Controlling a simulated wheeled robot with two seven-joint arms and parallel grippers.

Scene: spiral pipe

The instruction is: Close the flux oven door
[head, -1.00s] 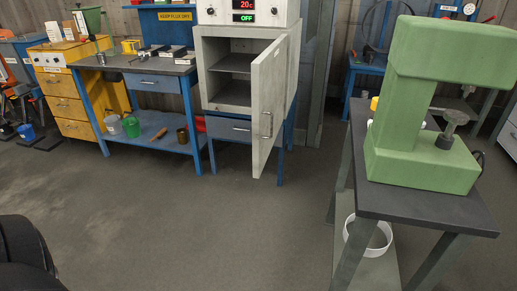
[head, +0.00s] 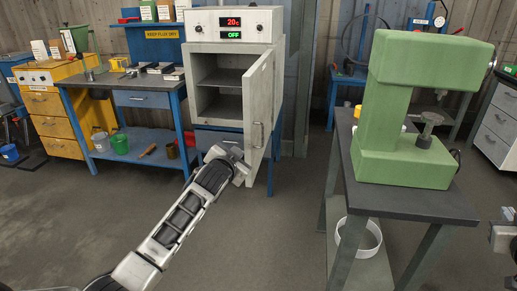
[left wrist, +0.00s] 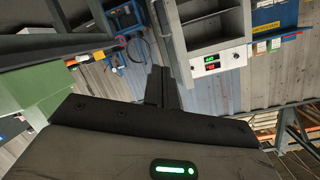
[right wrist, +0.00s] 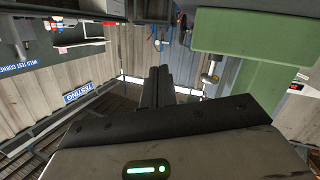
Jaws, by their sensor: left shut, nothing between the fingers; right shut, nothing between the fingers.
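The flux oven (head: 232,80) stands at the back centre, a pale grey box with its chamber open to view. Its door (head: 257,100) is hinged on the right and swung wide open towards me; the handle (head: 257,135) is on its outer face. My left gripper (head: 240,167) is in front of the door's lower part; I cannot tell whether it touches. In the left wrist view its fingers (left wrist: 162,80) are shut and empty, with the oven (left wrist: 215,45) beyond. My right gripper (head: 503,232) is partly cut off at the right edge; its fingers (right wrist: 157,80) are shut and empty.
A dark-topped table (head: 415,203) with a green press (head: 405,110) stands at the right, a white ring-shaped container (head: 360,238) below it. A blue workbench (head: 140,157) stands left of the oven. The floor (head: 270,240) between me and the oven is open.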

